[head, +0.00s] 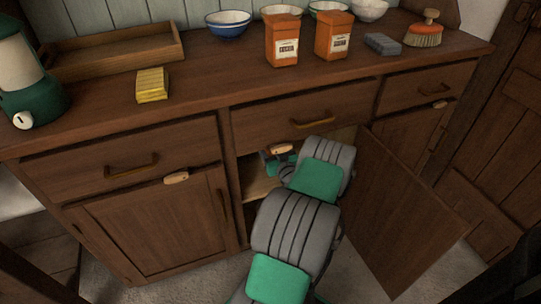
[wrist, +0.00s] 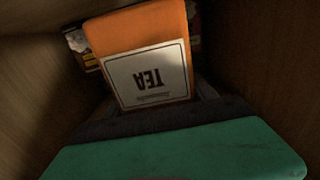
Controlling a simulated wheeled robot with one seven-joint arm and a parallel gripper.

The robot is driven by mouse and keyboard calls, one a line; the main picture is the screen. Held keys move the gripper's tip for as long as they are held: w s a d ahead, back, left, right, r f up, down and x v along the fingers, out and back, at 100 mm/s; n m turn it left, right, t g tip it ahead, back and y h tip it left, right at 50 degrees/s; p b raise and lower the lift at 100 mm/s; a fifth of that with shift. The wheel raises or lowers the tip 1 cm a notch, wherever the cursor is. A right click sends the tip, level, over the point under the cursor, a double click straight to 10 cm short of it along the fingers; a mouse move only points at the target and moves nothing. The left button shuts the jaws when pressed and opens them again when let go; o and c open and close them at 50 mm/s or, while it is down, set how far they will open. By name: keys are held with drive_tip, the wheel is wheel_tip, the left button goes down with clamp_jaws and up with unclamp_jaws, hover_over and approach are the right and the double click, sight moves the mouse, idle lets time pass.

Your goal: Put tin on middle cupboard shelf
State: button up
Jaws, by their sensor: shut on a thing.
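In the wrist view, my gripper (wrist: 155,112) is shut on an orange tin (wrist: 140,35) with a pale label reading TEA, upside down in the picture. In the head view, my arm reaches into the open middle cupboard (head: 258,182), and part of my gripper (head: 278,163) shows in the opening. The held tin is hidden there. A pale wooden shelf surface shows inside the cupboard at left. I cannot tell whether the tin touches a shelf. Two more orange tins stand on the counter, a left one (head: 282,42) and a right one (head: 332,37).
The middle cupboard door (head: 400,215) stands open to the right of my arm. A dark box with a printed front (wrist: 78,42) is behind the tin. The counter holds a lantern (head: 28,85), tray (head: 120,55), yellow block (head: 152,85), bowls (head: 229,27) and brush (head: 423,35).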

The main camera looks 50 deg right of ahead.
wheel_tip(320, 180, down, 4)
drive_tip(key=shift+r+b, duration=0.1)
drive_tip(key=shift+b, duration=0.8)
drive_tip(key=shift+w+d+f, duration=0.15)
drive_tip(key=shift+f, duration=0.15)
drive_tip(key=shift+r, duration=0.2)
drive_tip(key=shift+f, duration=0.1)
drive_tip(key=shift+f+b, duration=0.15)
drive_tip(key=shift+b, duration=0.2)
drive_tip(key=o, duration=1.8)
